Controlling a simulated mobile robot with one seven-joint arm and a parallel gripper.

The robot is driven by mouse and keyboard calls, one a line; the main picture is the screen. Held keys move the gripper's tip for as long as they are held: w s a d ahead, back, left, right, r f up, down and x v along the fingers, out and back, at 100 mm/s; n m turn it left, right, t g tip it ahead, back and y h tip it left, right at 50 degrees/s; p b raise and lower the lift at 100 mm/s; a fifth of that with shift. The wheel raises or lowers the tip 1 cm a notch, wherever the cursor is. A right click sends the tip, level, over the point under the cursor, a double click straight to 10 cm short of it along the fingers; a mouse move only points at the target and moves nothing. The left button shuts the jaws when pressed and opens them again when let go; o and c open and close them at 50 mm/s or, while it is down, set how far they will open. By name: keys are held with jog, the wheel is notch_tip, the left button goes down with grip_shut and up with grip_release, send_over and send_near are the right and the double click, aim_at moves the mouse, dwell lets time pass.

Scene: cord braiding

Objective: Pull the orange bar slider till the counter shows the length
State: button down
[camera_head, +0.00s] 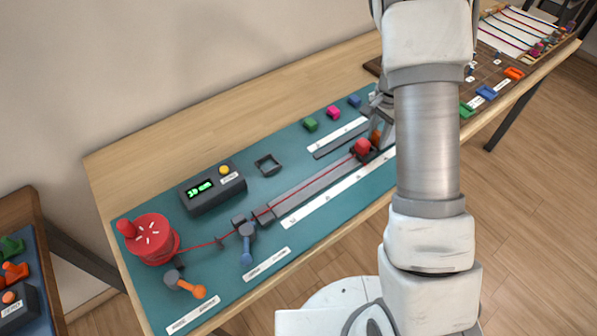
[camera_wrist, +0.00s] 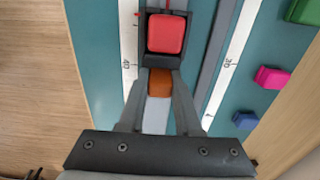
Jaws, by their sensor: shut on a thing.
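The orange bar (camera_wrist: 160,84) of the slider is between the fingers of my gripper (camera_wrist: 160,76), which is shut on it. In the head view the orange bar (camera_head: 376,136) shows beside my arm, and most of my gripper is hidden. A red block (camera_head: 361,147) sits on the dark carriage in front of the bar; it also shows in the wrist view (camera_wrist: 166,33). A red cord (camera_head: 308,182) runs from the carriage along the grey rail to a red spool (camera_head: 152,239). The counter (camera_head: 214,190) has a lit green display, seemingly "30 mm".
A white scale (camera_head: 330,192) lies along the rail's near side. Green (camera_head: 311,124), pink (camera_head: 333,112) and blue (camera_head: 355,100) blocks stand at the back. Orange (camera_head: 186,284) and blue (camera_head: 247,246) levers stand near the spool. A small dark square holder (camera_head: 268,164) is beside the counter.

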jog(key=shift+w+d, duration=0.6)
jog(key=shift+d, duration=0.3)
jog(key=shift+w+d, duration=0.6)
jog(key=shift+d, duration=0.25)
jog(key=shift+w+d, duration=0.6)
jog(key=shift+d, duration=0.3)
jog(key=c, duration=0.6)
grip_release()
jog(key=shift+c, duration=0.2)
jog(key=shift+a, duration=0.1)
notch_tip(320, 180, up, 7)
jog(key=p, duration=0.5)
